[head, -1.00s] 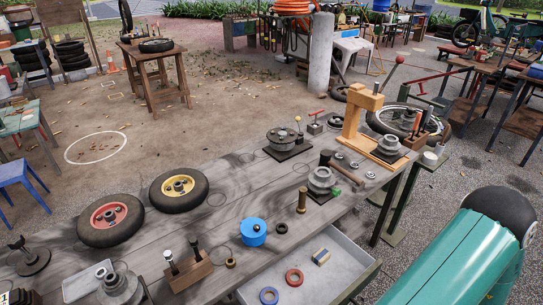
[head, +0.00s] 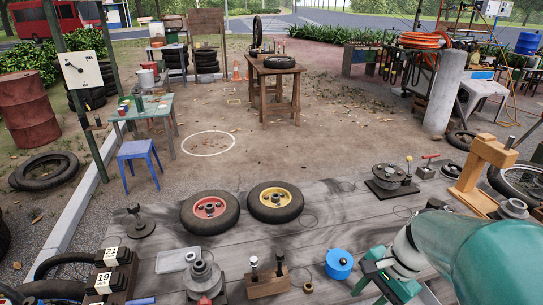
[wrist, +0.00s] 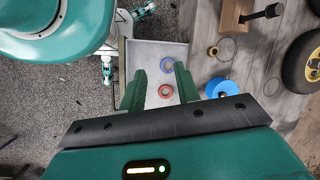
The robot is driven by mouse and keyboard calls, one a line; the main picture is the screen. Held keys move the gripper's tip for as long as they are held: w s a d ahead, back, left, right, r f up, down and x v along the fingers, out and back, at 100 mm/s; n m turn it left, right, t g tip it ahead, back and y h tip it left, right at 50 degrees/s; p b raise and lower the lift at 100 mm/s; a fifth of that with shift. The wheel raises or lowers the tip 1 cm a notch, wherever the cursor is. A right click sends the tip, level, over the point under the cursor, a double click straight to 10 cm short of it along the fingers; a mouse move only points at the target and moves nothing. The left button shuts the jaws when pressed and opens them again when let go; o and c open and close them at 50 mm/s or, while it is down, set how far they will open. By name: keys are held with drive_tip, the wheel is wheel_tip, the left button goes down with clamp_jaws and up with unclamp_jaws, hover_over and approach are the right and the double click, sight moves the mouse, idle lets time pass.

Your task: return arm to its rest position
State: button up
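My gripper (head: 378,280) shows at the bottom right of the head view, at the front of the wooden workbench (head: 330,225). My large teal arm link crosses the lower right corner and hides part of the bench. In the wrist view two green fingers stand apart with nothing between them, so my gripper (wrist: 160,74) is open and empty. Behind the fingers lies an open grey drawer (wrist: 148,50) with a blue ring (wrist: 167,65) and a red ring (wrist: 165,91) in it.
A wooden block with upright tools (head: 266,283), a yellow-hubbed wheel (head: 275,202) and a red-hubbed wheel (head: 210,212) sit further left. A wooden press stand (head: 483,170) rises at right. Open ground lies behind the bench.

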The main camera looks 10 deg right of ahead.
drive_tip(key=a+r+n+t+h, duration=0.4)
drive_tip(key=a+r+n, duration=0.7)
drive_tip(key=n, duration=0.3)
drive_tip(key=shift+a+t, duration=0.4)
drive_tip(key=shift+a, duration=0.25)
drive_tip(key=shift+d, duration=0.1)
